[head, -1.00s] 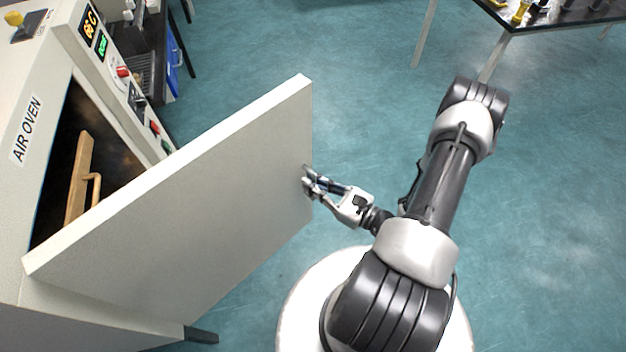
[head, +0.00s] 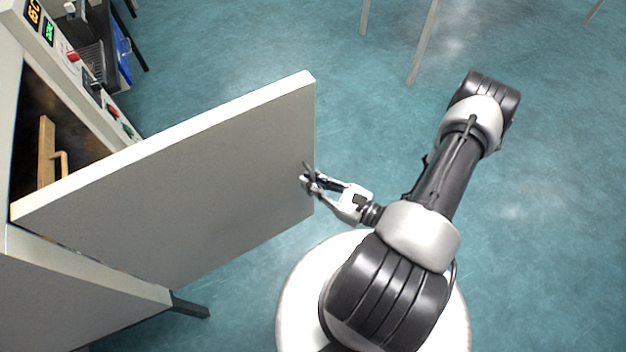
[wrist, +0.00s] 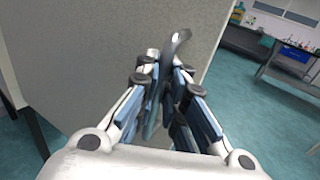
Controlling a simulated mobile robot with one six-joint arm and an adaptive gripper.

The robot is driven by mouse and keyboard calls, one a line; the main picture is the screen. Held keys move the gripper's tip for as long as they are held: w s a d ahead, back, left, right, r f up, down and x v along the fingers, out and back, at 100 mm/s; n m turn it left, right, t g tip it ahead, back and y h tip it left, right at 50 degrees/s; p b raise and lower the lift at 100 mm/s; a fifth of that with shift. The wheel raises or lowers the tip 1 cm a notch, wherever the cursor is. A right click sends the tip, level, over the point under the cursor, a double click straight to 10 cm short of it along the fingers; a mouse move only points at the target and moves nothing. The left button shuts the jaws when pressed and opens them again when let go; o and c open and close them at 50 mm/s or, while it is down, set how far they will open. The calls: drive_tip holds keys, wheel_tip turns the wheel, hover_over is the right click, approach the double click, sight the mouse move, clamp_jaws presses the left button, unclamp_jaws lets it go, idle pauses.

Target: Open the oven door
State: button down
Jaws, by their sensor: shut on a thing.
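The oven door (head: 190,185) is a large pale grey panel. In the head view it stands wide open, swung out from the oven body (head: 75,300) at the left. Its outer face fills much of the wrist view (wrist: 90,60). A dark grey curved handle (wrist: 177,43) sits near the door's free edge. My gripper (head: 312,182) is at that edge, its fingers closed around the handle; the fingers (wrist: 167,85) hide the handle's lower part. The dark oven chamber (head: 30,125) shows behind the door.
Inside the oven is a wooden piece with a handle (head: 47,155). The control panel (head: 75,65) runs along the oven's top. A dark shelf unit with a blue item (head: 122,55) stands behind. A bench (wrist: 290,62) is at the right in the wrist view. Open teal floor lies beyond the door.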

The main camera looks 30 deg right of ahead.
drive_tip(key=c, duration=1.7)
unclamp_jaws()
drive_tip(key=v, duration=1.2)
